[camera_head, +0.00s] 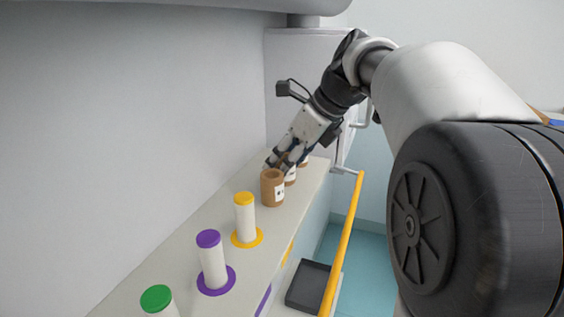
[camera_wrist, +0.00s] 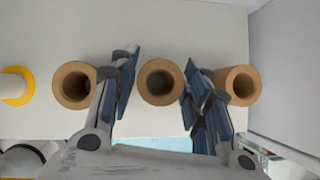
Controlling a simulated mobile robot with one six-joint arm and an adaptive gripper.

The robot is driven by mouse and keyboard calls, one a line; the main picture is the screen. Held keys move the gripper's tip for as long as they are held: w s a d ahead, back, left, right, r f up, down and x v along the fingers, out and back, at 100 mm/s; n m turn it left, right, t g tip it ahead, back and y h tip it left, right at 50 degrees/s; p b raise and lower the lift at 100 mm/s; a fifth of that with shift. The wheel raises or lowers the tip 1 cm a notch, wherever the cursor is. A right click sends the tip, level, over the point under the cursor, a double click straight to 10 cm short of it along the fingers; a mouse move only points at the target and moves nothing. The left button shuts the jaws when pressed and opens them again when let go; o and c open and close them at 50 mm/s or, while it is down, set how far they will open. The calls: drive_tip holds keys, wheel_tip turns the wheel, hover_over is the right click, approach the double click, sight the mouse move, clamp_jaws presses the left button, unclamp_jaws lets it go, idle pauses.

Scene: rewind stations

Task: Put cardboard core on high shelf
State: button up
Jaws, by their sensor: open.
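Three brown cardboard cores stand upright in a row on a pale shelf (camera_head: 220,223). The nearest core (camera_head: 272,188) shows a white label with a dark mark. Another core (camera_head: 290,175) stands behind it, and the farthest core (camera_head: 304,160) is partly hidden by my gripper. In the wrist view, the left core (camera_wrist: 74,85), middle core (camera_wrist: 160,81) and right core (camera_wrist: 238,85) show their hollow tops. My gripper (camera_head: 280,162) is open above the row. In the wrist view its fingers (camera_wrist: 157,82) lie on either side of the middle core, with nothing visibly held.
White spools with yellow (camera_head: 245,221), purple (camera_head: 211,260) and green (camera_head: 158,300) tops stand nearer on the same shelf, beside a grey wall (camera_head: 130,130). A yellow rail (camera_head: 344,240) runs along the right, with a dark tray (camera_head: 309,285) below. A white cabinet (camera_head: 300,85) stands at the far end.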

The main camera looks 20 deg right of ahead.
drive_tip(key=p+v, duration=0.1)
drive_tip(key=v, duration=1)
drive_tip(key=shift+s+r+p, duration=0.2)
drive_tip(key=shift+r+p, duration=0.05)
drive_tip(key=shift+p, duration=0.05)
drive_tip(key=shift+d, duration=0.1)
